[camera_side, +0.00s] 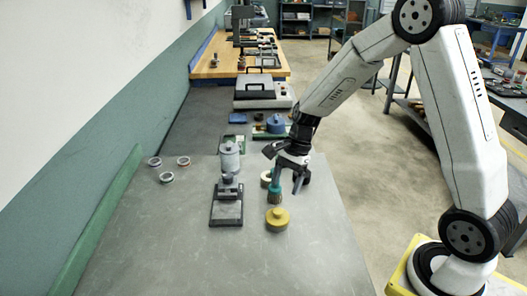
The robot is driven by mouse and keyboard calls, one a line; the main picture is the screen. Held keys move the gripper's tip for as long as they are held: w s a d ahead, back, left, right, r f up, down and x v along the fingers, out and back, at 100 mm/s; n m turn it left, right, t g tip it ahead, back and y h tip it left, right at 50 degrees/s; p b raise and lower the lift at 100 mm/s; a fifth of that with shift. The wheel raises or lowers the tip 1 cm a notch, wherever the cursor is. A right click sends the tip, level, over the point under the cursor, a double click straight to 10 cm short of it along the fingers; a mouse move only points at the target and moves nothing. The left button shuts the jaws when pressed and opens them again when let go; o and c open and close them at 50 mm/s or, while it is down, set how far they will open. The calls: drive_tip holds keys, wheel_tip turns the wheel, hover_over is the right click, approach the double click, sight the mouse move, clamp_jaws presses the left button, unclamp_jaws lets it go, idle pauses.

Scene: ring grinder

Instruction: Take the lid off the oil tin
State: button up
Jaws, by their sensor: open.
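A low round yellow tin (277,219) with a knobbed lid on top stands on the near grey table, right of the middle. A grey cylindrical canister (229,158) stands further back and to the left. A blue knobbed tin (275,125) stands farther back. No label is readable, so I cannot tell for certain which is the oil tin. My gripper (287,178) is open, pointing down, above and behind the yellow tin and apart from it. Its fingers partly overlap other items in this view. The inside of each container is hidden.
A dark grinder fixture (227,205) stands left of the yellow tin. Several small rings (184,161) lie at left. The front of the table (215,265) is clear.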

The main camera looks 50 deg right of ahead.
sight(278, 211)
drive_tip(key=shift+x, duration=1.3)
drive_tip(key=shift+w+f, duration=0.1)
drive_tip(key=shift+x, duration=2.5)
clamp_jaws()
